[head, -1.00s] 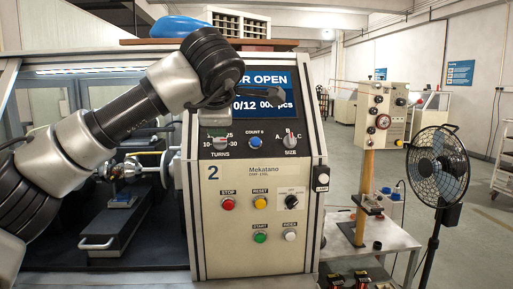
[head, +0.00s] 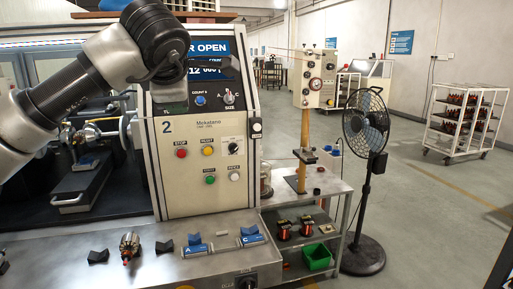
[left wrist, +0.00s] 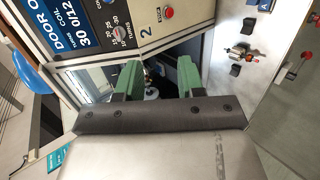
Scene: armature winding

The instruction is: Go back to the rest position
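In the head view my left arm (head: 130,50) comes in from the left and crosses in front of the winding machine's panel (head: 205,150), covering part of its screen (head: 210,48). In the left wrist view my left gripper (left wrist: 158,80) has two green fingers standing well apart with nothing held between them. The machine's panel (left wrist: 150,20) lies beyond and above them there, and a dark opening shows between the fingers. The screen reads "OPEN" at its visible top. My right gripper is in neither view.
The steel bench (head: 200,255) holds an armature (head: 129,245), small black V-blocks (head: 98,256) and blue holders (head: 251,235). Right of it stand a small table (head: 310,190) with a wire tensioner post, a black fan (head: 366,130) and a rack (head: 465,120). Open floor (head: 430,200) lies right.

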